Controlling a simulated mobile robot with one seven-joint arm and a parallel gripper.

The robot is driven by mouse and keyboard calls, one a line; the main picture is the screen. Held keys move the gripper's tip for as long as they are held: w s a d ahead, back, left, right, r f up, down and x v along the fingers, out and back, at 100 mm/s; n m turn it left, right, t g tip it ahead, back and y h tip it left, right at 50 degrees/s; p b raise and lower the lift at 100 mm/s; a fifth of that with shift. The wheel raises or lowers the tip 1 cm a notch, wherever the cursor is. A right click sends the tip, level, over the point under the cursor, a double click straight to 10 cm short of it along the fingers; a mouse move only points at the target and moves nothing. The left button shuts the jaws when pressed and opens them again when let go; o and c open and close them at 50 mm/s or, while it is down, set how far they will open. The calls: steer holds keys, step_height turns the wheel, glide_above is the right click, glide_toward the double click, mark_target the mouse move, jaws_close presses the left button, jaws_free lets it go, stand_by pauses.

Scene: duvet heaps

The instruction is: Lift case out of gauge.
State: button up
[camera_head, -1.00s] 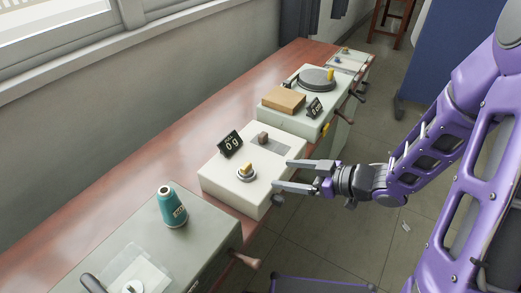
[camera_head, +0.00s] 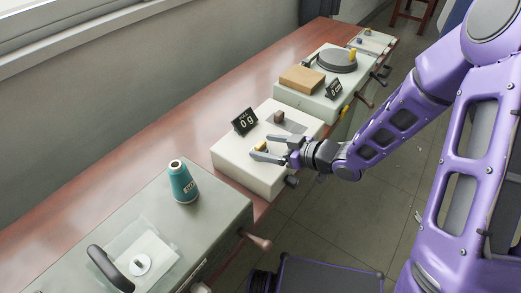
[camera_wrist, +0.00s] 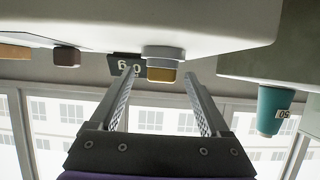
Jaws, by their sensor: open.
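The yellow-gold case (camera_head: 262,146) sits upright in a round grey gauge on the white box (camera_head: 240,165). The wrist view is upside down. There the case (camera_wrist: 162,75) juts from the grey gauge (camera_wrist: 162,52), which is mostly blocked by my fingers in the head view. My gripper (camera_head: 259,147) is open and empty, with its fingertips at the case. In the wrist view, one finger of my gripper (camera_wrist: 162,74) is on each side of the case, with a gap on both sides. Whether the tips reach past it in depth is unclear.
A black number sign (camera_head: 245,121) and a small brown block (camera_head: 279,117) stand on the same white box. A teal cone (camera_head: 183,183) stands on the nearer grey box. A second pale box (camera_head: 318,105) with a cardboard-coloured block lies beyond. Dark knobs jut from the box fronts.

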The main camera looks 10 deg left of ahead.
mark_target(257, 145)
steer(key=x, duration=0.5)
steer(key=shift+s+b, duration=0.1)
steer(key=shift+b, duration=0.2)
jaws_close()
